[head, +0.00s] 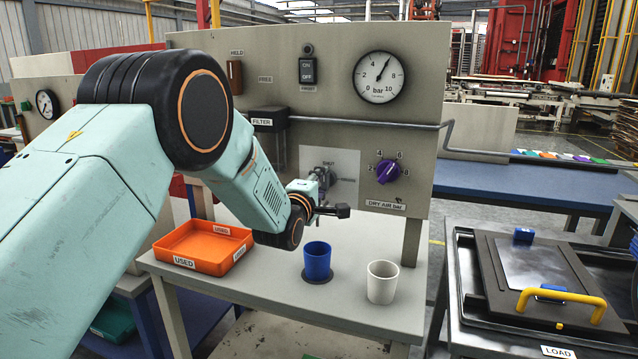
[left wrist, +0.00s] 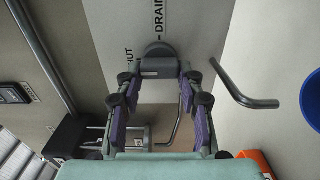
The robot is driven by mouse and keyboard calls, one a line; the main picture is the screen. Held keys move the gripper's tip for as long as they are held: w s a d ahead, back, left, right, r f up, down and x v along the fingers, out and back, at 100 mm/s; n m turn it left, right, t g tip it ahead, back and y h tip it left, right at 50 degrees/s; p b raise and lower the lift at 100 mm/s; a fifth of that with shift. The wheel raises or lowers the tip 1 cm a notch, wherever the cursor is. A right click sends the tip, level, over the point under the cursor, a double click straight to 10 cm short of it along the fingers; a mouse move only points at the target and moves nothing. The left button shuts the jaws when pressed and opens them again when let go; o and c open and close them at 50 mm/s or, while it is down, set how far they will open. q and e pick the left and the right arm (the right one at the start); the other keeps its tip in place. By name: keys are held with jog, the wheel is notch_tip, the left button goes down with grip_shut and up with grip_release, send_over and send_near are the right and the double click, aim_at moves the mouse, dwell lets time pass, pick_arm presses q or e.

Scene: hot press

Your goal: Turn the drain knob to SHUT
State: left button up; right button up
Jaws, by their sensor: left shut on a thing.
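The grey drain knob (left wrist: 159,66) is on the panel at the top middle of the left wrist view, beside the printed words DRAIN and SHUT. My left gripper (left wrist: 160,82) reaches it from below in that view, one purple-padded finger on each side, and is shut on it. In the head view my left gripper (head: 325,190) is at the pale label plate (head: 346,160), below the word SHUT and left of DRAIN. My gripper partly hides the knob there, so I cannot tell exactly where it points. My right gripper is out of view.
A blue cup (head: 317,259), a white cup (head: 382,283) and an orange tray (head: 206,239) stand on the bench below. A purple dial (head: 388,172) is right of the plate. A bent grey pipe (left wrist: 240,87) stands out near the knob in the wrist view.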

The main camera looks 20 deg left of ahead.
pick_arm(q)
jog(key=shift+d+f, duration=0.1)
jog(key=shift+d, duration=0.1)
jog(key=o, duration=1.2)
jog(key=shift+w+d, duration=0.15)
jog(key=shift+a, duration=0.25)
jog(key=shift+s, duration=0.7)
jog(key=s, duration=1.1)
jog(key=shift+a, duration=0.2)
jog(key=shift+w, duration=0.15)
